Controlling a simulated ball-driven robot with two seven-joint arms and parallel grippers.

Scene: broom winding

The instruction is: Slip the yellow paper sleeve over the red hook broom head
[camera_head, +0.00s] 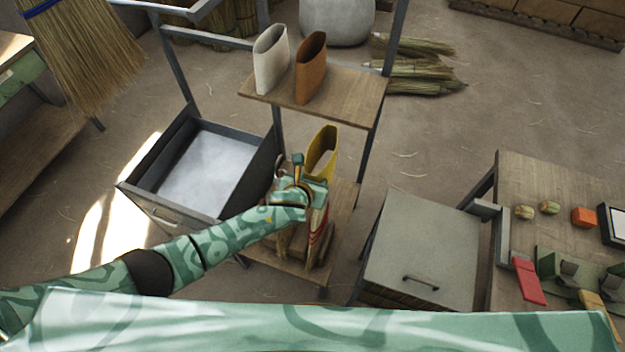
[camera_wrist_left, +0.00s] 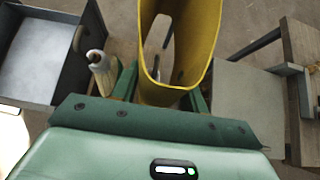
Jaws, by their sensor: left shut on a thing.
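The yellow paper sleeve (camera_head: 322,150) is held up by my left gripper (camera_head: 318,182), above the lower shelf. In the left wrist view the yellow sleeve (camera_wrist_left: 208,35) stands open-mouthed between the green fingers of my left gripper (camera_wrist_left: 162,90). A red-edged thing (camera_head: 319,228), perhaps the red hook broom head, shows just under the gripper on the lower shelf. My arm hides most of it, and its hook cannot be made out. I cannot tell whether the sleeve touches it. My right gripper is not in view.
A white sleeve (camera_head: 271,60) and a brown sleeve (camera_head: 311,68) stand on the upper shelf (camera_head: 358,97). A grey metal tray (camera_head: 200,170) is left of the shelves. A grey-topped cabinet (camera_head: 422,240) and a wooden table (camera_head: 540,185) with small blocks are right.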

